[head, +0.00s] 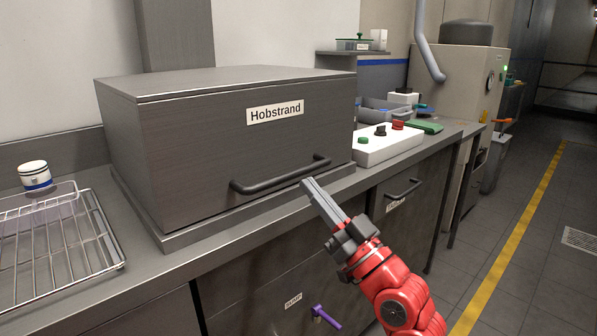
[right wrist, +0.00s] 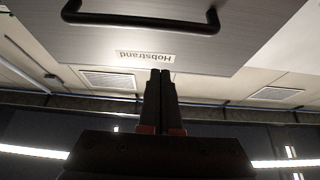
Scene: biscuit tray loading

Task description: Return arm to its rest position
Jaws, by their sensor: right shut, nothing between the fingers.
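My right gripper (head: 306,183) comes in from the lower right in the head view. Its fingers are together with nothing between them, pointing up and left, close to the handle (head: 282,176) of the grey box labelled Hobstrand (head: 228,140). I cannot tell whether the fingertips touch the handle. In the right wrist view the closed fingers (right wrist: 160,75) show in front of the upside-down Hobstrand label, and the dark handle (right wrist: 140,20) is at the top, apart from the fingers. My left gripper is not in view.
A wire rack (head: 62,262) and a white jar with a blue band (head: 35,176) are on the counter at left. A white button box (head: 388,146) stands right of the grey box. Drawers with a handle (head: 403,189) and a purple-handled item (head: 326,317) are below. Floor at right is clear.

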